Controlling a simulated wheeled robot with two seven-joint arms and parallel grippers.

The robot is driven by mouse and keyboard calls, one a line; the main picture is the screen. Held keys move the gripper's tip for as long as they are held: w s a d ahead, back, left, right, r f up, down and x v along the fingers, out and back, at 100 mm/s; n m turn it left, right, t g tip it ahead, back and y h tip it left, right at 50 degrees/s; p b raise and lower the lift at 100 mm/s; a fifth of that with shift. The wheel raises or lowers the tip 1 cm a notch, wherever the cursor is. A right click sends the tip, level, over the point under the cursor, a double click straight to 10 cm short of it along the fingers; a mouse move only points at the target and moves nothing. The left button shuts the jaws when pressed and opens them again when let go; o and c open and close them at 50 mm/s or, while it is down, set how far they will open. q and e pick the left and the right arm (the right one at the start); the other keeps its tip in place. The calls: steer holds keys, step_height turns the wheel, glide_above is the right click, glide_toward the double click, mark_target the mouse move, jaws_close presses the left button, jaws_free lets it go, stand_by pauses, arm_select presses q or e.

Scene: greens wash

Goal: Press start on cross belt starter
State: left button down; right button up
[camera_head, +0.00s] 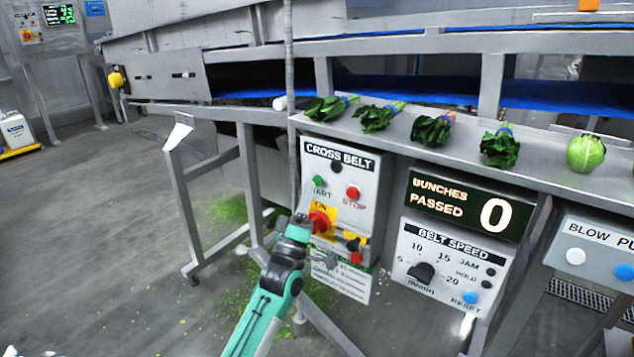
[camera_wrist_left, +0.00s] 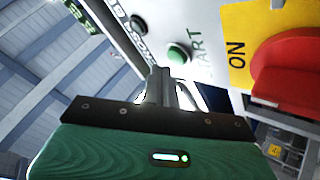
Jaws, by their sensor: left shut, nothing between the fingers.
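The cross belt starter (camera_head: 370,215) is a light grey box labelled CROSS BELT, hung below the bench. Its green start button (camera_head: 319,181) is at upper left, with a red stop button (camera_head: 353,193) to its right. Below is a red rotary knob (camera_head: 320,221) on a yellow ON plate. My left gripper (camera_head: 302,217) is at the box's left edge, beside the knob and below the start button. In the left wrist view the shut, empty fingers (camera_wrist_left: 163,80) point towards the green button (camera_wrist_left: 179,53), with a gap between. The red knob (camera_wrist_left: 290,75) is at right. My right gripper is not in view.
Several leafy bunches (camera_head: 430,130) and a round green head (camera_head: 586,153) lie on the steel bench above. A bunches-passed display (camera_head: 465,205) reads 0, above the belt speed panel (camera_head: 450,268). A metal frame (camera_head: 180,200) stands left of the starter.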

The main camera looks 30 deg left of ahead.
arm_select(q)
steer(key=shift+w, duration=0.45)
steer(key=shift+w, duration=0.1)
stand_by(0.4)
